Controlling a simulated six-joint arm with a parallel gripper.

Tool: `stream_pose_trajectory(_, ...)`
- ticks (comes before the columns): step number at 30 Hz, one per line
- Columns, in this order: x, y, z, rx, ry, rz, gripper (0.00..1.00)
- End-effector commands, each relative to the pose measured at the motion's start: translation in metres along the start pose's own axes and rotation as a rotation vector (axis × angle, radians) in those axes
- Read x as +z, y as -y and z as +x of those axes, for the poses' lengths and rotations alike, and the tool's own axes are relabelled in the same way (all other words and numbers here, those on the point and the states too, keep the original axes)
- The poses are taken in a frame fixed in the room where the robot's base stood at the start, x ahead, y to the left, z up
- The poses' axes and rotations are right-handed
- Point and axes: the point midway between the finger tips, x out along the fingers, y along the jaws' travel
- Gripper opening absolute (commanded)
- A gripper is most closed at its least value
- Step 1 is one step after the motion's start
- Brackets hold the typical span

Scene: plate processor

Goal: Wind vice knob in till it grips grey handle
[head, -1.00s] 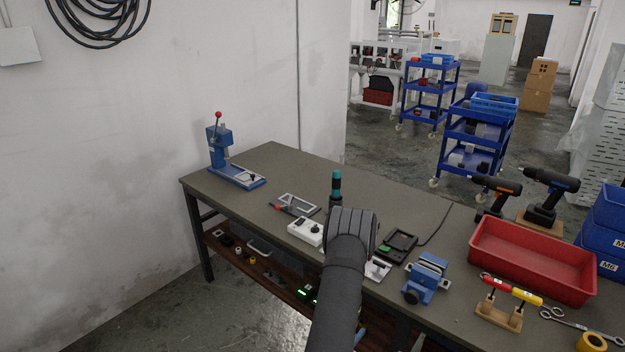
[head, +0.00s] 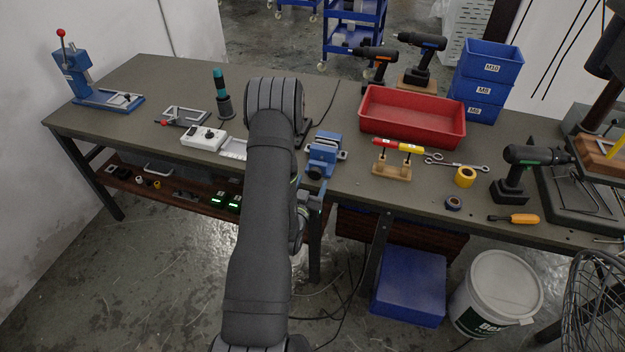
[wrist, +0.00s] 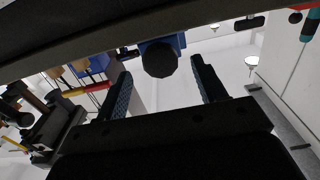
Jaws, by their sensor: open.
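The blue vice (head: 324,150) stands at the front edge of the bench in the head view, with its dark round knob (head: 316,172) facing the front. In the wrist view the black knob (wrist: 160,60) shows between and beyond the fingertips, with part of the blue vice body (wrist: 175,41) behind it. My gripper (wrist: 162,70) is open, one finger on each side of the knob in that picture, and I see no contact. In the head view my gripper (head: 314,192) is just below the knob, partly behind my arm. I cannot make out a grey handle in the vice jaws.
A red tray (head: 410,118) stands behind the vice. A wooden stand (head: 391,172) with red and yellow handled tools is to its right. A white box (head: 203,138) and a teal-handled tool (head: 220,95) stand left. Open floor lies in front of the bench.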

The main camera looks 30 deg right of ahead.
Motion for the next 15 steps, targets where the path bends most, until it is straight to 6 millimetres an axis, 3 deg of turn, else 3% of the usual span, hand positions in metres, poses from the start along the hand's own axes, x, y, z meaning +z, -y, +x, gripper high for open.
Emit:
stream_pose_trajectory(6, 0.000, 0.000, 0.022, 0.001, 0.000, 0.001, 0.64)
stream_pose_trajectory(15, 0.000, 0.000, 0.025, 0.001, 0.001, 0.000, 0.64)
